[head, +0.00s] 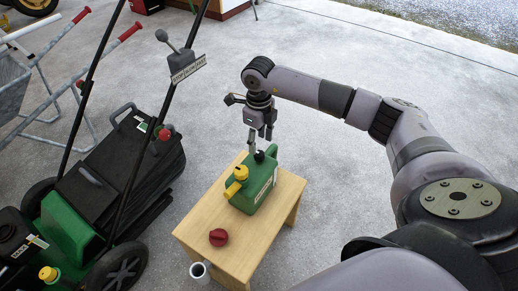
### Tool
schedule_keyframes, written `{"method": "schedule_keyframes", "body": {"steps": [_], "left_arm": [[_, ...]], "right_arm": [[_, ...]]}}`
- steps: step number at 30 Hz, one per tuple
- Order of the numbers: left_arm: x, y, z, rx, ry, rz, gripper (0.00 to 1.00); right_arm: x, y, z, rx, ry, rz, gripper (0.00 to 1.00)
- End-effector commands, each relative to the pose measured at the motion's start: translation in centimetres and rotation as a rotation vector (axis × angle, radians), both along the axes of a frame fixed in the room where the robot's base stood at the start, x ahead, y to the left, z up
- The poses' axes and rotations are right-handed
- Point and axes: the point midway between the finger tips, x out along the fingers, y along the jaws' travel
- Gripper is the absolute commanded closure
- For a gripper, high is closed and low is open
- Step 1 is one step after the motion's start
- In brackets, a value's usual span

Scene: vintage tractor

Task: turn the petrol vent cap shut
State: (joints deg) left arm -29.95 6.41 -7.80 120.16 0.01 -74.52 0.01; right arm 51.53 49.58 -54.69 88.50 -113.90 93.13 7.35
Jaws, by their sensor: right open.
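A green petrol can (256,196) stands upright on a small wooden table (284,212). It has a yellow cap (240,173) and a yellow spout part on its left side. A small black vent cap (259,157) sits on top towards the back. My right gripper (260,143) points down just above the vent cap, open, with nothing held. One fingertip comes close to the cap's left side; I cannot tell whether it touches. The angle of the vent cap is too small to read. My left gripper is not in view.
A dark red cap (218,237) lies on the table's front left. A green and black lawn mower (110,185) with tall handle bars stands close at left. Concrete floor is clear behind and right of the table.

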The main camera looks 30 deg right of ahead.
Motion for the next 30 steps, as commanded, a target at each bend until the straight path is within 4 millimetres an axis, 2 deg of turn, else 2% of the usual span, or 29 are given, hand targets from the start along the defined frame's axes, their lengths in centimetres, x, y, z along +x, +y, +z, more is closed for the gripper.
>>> {"method": "schedule_keyframes", "body": {"steps": [3,10,30], "left_arm": [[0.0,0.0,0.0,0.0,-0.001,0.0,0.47],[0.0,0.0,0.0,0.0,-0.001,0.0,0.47],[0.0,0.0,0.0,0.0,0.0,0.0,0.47]], "right_arm": [[0.1,-0.1,2.6,-0.001,-0.004,0.0,0.52],[0.0,0.0,5.6,-0.001,-0.001,0.0,0.52],[0.0,0.0,6.0,0.0,0.001,0.0,0.52]]}}
